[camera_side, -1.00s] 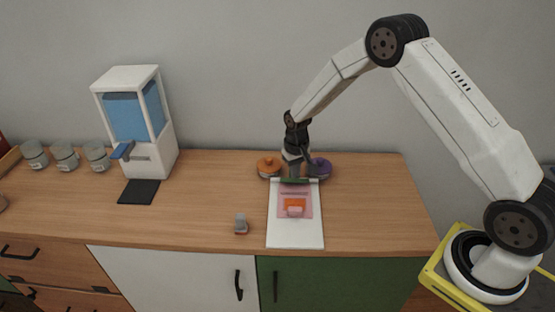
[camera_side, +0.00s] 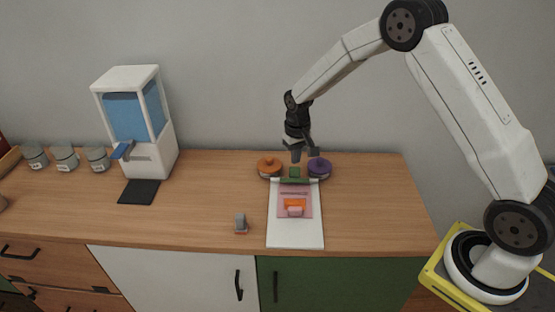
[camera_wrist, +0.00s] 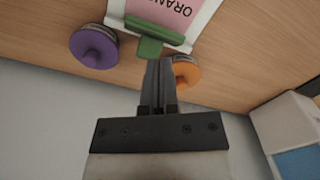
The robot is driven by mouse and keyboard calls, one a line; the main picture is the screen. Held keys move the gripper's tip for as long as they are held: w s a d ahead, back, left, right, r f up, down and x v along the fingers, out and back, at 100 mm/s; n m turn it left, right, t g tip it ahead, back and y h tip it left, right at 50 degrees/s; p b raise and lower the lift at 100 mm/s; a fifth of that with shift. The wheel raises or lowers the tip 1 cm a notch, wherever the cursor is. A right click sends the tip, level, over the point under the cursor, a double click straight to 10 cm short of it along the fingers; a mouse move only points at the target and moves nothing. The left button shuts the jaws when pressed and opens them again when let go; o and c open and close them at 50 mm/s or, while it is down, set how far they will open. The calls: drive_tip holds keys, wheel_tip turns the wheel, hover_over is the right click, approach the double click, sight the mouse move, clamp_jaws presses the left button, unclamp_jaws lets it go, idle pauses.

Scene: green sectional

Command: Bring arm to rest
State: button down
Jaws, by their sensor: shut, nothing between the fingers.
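My gripper (camera_side: 296,155) is above the back part of the wooden counter (camera_side: 210,210), over the far end of a white clipboard (camera_side: 296,238). In the wrist view my gripper (camera_wrist: 159,65) has its fingers together with nothing between them. The clipboard has a green clip (camera_side: 294,179), which also shows in the wrist view (camera_wrist: 155,27). It holds a pink sheet with an orange patch, and part of a printed word shows in the wrist view. The fingertips appear close to the clip's tab in the wrist view, but the side view shows them raised above it.
An orange-lidded pot (camera_side: 268,167) and a purple-lidded pot (camera_side: 320,167) flank the clip. A small grey stamp-like object (camera_side: 240,223) stands left of the clipboard. A water dispenser (camera_side: 135,120) and several grey jars (camera_side: 67,159) stand at the left. Space above the counter is clear.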

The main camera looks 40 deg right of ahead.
drive_tip(key=shift+r, duration=0.15)
drive_tip(key=s+a+r+n+t, duration=0.1)
drive_tip(key=s+a+r, duration=0.1)
drive_tip(key=s, duration=0.5)
drive_tip(key=s+a+r+n, duration=0.1)
drive_tip(key=s+r, duration=0.2)
drive_tip(key=s, duration=0.4)
drive_tip(key=s+a+r+n+t, duration=0.1)
drive_tip(key=s+a+r, duration=0.1)
drive_tip(key=s, duration=0.5)
drive_tip(key=shift+s+a+r+t, duration=0.3)
drive_tip(key=shift+s+a+r, duration=0.1)
drive_tip(key=shift+r, duration=0.4)
